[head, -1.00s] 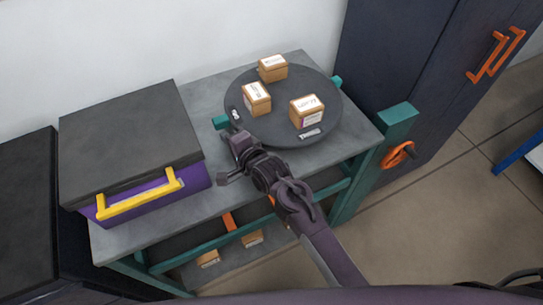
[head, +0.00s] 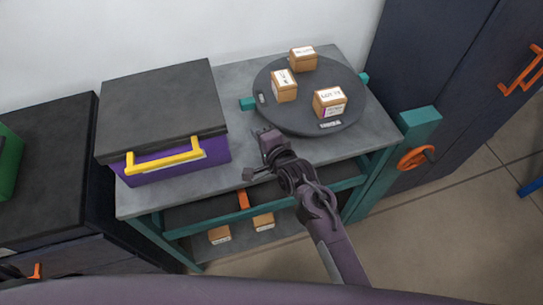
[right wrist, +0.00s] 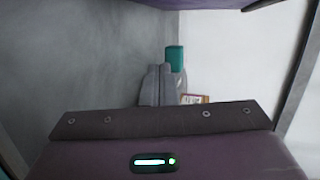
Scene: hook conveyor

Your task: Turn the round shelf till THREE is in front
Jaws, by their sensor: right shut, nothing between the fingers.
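The round shelf (head: 300,118) is a dark grey disc at the back right of the grey table in the head view. Small teal handles stick out at its left (head: 247,104) and right (head: 364,79). Pale tags sit near its rim, at the front (head: 330,124) and left (head: 261,98); their words are too small to read. My right gripper (head: 267,135) is shut and empty, in front of the left handle and apart from it. In the right wrist view a teal piece (right wrist: 174,58) shows just beyond the finger tips (right wrist: 162,82). My left gripper is not in view.
Several small boxes are around: on the disc at the back (head: 303,60), left (head: 285,88) and front right (head: 329,103), and on the lower shelf (head: 263,221). A purple case (head: 215,155) with a yellow handle stands left. An orange handwheel (head: 416,158) is at right.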

